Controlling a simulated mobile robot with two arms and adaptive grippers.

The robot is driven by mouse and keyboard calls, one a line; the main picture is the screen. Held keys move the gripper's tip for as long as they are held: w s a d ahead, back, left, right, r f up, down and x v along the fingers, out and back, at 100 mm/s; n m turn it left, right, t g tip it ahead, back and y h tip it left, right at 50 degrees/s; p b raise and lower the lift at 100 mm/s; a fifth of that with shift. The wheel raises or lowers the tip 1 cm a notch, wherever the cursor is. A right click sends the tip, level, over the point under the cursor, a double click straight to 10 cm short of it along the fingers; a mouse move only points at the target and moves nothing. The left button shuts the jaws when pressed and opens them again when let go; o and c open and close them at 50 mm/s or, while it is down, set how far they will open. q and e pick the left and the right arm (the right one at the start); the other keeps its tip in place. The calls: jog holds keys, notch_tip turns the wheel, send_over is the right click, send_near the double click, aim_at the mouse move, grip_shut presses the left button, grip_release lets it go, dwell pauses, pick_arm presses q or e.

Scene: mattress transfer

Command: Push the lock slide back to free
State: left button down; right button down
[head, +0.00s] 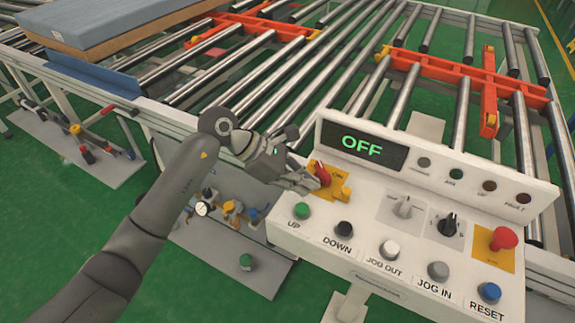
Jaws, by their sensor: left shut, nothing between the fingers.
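A red switch piece (321,173) sits on a yellow plate (342,193) at the left end of the white control panel (300,236). No part here is marked as the lock slide, and I cannot tell whether the red piece bears it. My left gripper (303,183) reaches in from the left, its fingers shut and empty. Its fingertips are right beside the red piece and partly cover the yellow plate. I cannot tell whether they touch it. The panel display (362,145) reads OFF. My right gripper is not in view.
A red mushroom button (503,239) on a yellow plate stands at the panel's right. Between are a grey selector (403,206) and a black knob (448,223). Push buttons line the front, from green (302,211) to blue (489,292). A roller conveyor (250,75) lies behind.

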aim_at(341, 199)
pick_arm(q)
jog(key=shift+s+d+f+p, duration=0.1)
jog(key=shift+d+f+p, duration=0.15)
jog(key=shift+d, duration=0.55)
jog(key=shift+s+d+f+p, duration=0.1)
jog(key=shift+d+f+p, duration=0.2)
jog(key=shift+d, duration=0.45)
jog(key=shift+s+d+f+p, duration=0.1)
jog(key=shift+d+f+p, duration=0.15)
jog(key=shift+d, duration=0.55)
jog(key=shift+s+d+f, duration=0.1)
jog(key=shift+s+d, duration=0.15)
jog(key=shift+d, duration=0.15)
jog(key=shift+s+d+b, duration=0.65)
jog(key=shift+s+d, duration=0.15)
jog(key=shift+d, duration=0.3)
jog(key=shift+a, duration=0.1)
